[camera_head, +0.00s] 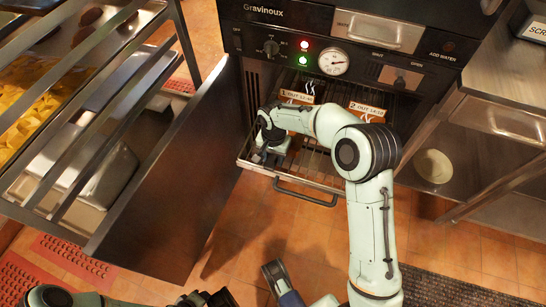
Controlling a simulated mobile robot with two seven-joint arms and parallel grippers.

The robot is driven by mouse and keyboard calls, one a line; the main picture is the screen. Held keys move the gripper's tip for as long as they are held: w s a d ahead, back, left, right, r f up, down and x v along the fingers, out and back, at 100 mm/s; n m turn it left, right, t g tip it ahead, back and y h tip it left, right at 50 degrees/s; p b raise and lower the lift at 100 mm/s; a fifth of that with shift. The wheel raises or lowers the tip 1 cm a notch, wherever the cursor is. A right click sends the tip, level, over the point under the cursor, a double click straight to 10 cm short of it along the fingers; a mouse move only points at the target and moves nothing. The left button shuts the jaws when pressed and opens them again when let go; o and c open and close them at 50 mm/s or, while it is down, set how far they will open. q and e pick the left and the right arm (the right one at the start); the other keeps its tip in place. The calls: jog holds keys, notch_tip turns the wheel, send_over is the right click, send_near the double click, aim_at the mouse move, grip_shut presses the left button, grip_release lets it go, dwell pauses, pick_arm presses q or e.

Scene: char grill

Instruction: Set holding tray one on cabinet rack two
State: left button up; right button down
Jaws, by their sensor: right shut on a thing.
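The holding cabinet (345,28) stands open at the top centre, with a wire rack (325,181) pulled partly out. A brown card marked 1 (298,97) shows at the left inside and one marked 2 (367,108) to its right. My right gripper (266,156) is low over the left front of the rack, shut on what appears to be holding tray one. I cannot tell whether the tray rests on the rack. My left gripper (208,299) is only partly in view at the bottom edge.
The cabinet door (170,170) stands open on the left, close beside the rack. A steel stand (70,215) with metal pans and yellow food is beyond it. A steel counter with a shelf (500,120) is at the right.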

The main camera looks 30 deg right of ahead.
jog(key=c, duration=0.6)
grip_release()
jog(key=shift+f, duration=0.1)
pick_arm(q)
jog(key=shift+w, duration=0.1)
jog(key=shift+g+h, duration=0.4)
jog(key=shift+g, duration=0.2)
jog(key=s+r+p, duration=0.1)
jog(key=s+d+r, duration=0.1)
jog(key=s+d+r+p, duration=0.1)
jog(key=s, duration=0.1)
jog(key=shift+p, duration=0.35)
pick_arm(e)
notch_tip(320, 180, up, 12)
